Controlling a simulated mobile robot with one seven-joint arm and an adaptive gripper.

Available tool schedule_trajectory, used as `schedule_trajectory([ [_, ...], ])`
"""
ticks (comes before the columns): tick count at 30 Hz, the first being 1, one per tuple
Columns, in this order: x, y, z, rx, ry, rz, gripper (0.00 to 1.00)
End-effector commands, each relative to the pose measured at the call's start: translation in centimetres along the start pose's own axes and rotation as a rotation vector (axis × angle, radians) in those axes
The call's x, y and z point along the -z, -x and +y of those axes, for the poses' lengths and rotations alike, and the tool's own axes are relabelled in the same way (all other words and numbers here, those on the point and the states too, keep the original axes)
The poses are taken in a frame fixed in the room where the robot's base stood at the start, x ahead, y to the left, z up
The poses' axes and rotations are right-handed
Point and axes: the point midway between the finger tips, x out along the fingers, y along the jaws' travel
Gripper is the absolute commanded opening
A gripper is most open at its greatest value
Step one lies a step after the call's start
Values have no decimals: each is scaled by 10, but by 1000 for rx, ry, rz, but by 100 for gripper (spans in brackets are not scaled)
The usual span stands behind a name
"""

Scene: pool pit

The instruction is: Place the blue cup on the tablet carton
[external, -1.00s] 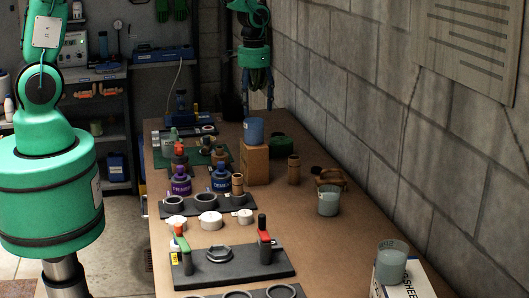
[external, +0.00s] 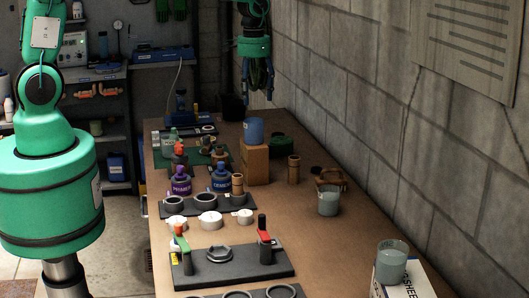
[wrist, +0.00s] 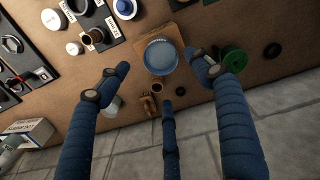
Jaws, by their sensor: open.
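The blue cup (external: 253,131) stands upright on top of a brown box (external: 256,165) near the back of the bench. In the wrist view the blue cup (wrist: 160,57) shows from above, between my spread fingers. My gripper (external: 258,100) hangs open and empty above and behind the cup in the external view, apart from it. The wrist view shows my gripper (wrist: 157,62) with its fingers wide apart. A white printed carton (external: 412,283) at the front right, probably the tablet carton, has a greyish translucent cup (external: 391,262) on it. Its full label is not readable.
Another translucent cup (external: 328,201) stands mid-bench near the wall. A brown cylinder (external: 293,170) and a green round object (external: 283,145) stand near the box. Bottles (external: 181,181) and dark trays (external: 233,267) line the left side. The concrete wall (external: 340,95) borders the right.

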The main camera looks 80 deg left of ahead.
Motion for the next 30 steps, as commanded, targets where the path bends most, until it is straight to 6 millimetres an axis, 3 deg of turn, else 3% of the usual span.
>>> schedule_trajectory([
  [8,-1,4,1,0,-2,4,66],
  [13,-9,23,8,-1,-14,21,66],
  [20,-38,81,26,-6,-52,77,66],
  [30,-114,173,55,-19,-127,181,66],
])
